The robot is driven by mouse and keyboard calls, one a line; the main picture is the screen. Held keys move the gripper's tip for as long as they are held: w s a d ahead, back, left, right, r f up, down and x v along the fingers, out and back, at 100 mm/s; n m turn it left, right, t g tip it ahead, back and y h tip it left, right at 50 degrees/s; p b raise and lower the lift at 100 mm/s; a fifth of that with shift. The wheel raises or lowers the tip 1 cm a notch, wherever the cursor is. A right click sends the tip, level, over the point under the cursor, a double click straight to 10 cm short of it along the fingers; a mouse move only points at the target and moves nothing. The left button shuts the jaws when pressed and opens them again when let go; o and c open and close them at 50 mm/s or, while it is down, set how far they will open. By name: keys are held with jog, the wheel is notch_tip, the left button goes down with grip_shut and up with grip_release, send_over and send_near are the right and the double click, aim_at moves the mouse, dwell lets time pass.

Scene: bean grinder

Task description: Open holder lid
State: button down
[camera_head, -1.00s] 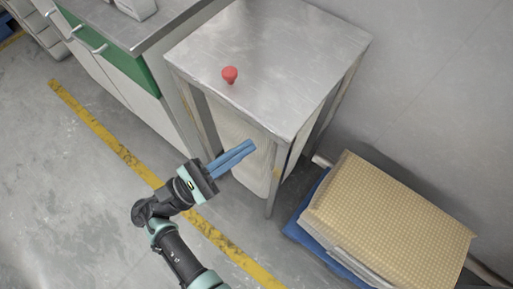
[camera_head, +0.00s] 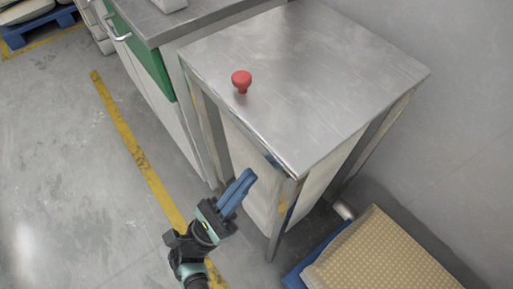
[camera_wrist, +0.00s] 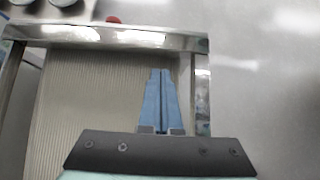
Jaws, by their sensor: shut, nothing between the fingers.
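The holder is a metal-topped stand whose flat steel lid (camera_head: 320,75) carries a red knob (camera_head: 241,80) near its front left edge. The lid lies flat on the stand. In the wrist view the lid's front edge (camera_wrist: 110,38) runs across the top, and the top of the red knob (camera_wrist: 113,19) shows just beyond it. My gripper (camera_head: 247,175) has its blue fingers together with nothing between them. It is in front of the stand, below the lid's edge and apart from the knob. It also shows in the wrist view (camera_wrist: 160,72), pointing toward the lid's edge.
A metal-topped cabinet with a green drawer (camera_head: 148,55) adjoins the stand on the left. A yellowish sack (camera_head: 385,255) lies on a blue pallet at the lower right. A grey wall is behind on the right. The floor (camera_head: 60,190) at the left is clear.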

aim_at(271, 136)
jog(key=shift+w+d+r+p, duration=0.25)
jog(key=shift+d+r, duration=0.1)
jog(key=shift+r, duration=0.75)
jog(key=shift+w+d+r+p, duration=0.15)
jog(key=shift+w+d+r, duration=0.2)
jog(key=shift+r, duration=0.8)
jog(key=shift+w+d+r+p, duration=0.2)
jog(key=shift+d+r, duration=0.2)
jog(key=shift+r, duration=0.7)
jog(key=shift+r, duration=0.1)
